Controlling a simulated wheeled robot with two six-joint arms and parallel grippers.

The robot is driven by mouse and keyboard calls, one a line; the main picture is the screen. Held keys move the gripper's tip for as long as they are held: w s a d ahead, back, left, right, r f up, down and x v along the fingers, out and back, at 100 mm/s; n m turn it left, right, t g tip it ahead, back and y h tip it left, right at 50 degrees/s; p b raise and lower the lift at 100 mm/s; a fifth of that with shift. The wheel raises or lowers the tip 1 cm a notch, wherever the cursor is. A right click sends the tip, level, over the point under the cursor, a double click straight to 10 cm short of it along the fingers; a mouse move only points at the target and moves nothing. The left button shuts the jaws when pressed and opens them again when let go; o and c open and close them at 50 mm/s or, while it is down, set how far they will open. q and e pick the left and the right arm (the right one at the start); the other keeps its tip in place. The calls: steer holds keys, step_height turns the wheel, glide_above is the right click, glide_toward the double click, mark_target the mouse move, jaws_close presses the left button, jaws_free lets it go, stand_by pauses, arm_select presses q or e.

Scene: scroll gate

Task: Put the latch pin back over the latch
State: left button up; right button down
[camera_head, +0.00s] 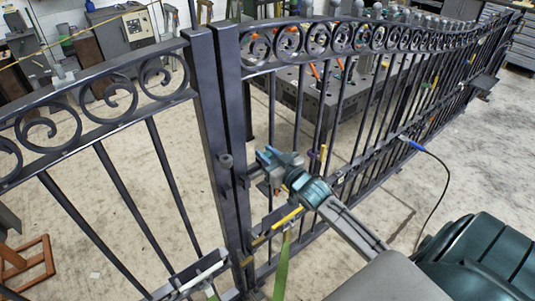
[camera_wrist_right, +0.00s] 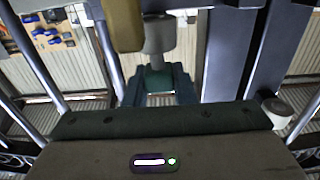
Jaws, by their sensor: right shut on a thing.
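My right gripper (camera_head: 268,160) reaches in from the lower right, beside the meeting posts of the dark metal gate (camera_head: 214,135). In the right wrist view its teal jaws (camera_wrist_right: 160,84) are shut on a grey cylindrical piece (camera_wrist_right: 158,38), which looks like the latch pin. The pin is largely hidden by the gripper in the head view. My left gripper is not in view.
A yellow bar (camera_head: 288,217) and a green strip (camera_head: 282,265) are low by the posts. A blue-handled tool with a black cable (camera_head: 412,144) is at the right gate leaf. A dark workbench (camera_head: 318,95) stands behind the bars.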

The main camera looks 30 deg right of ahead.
steer(key=shift+f, duration=0.4)
steer(key=c, duration=1.1)
jaws_free()
steer(key=shift+s, duration=0.55)
steer(key=shift+s+d+b, duration=0.2)
steer(key=shift+s+b, duration=0.95)
steer(key=shift+s, duration=1.3)
steer(key=shift+s+d+b, duration=0.2)
steer(key=shift+s+b, duration=0.9)
steer(key=shift+s, duration=1.3)
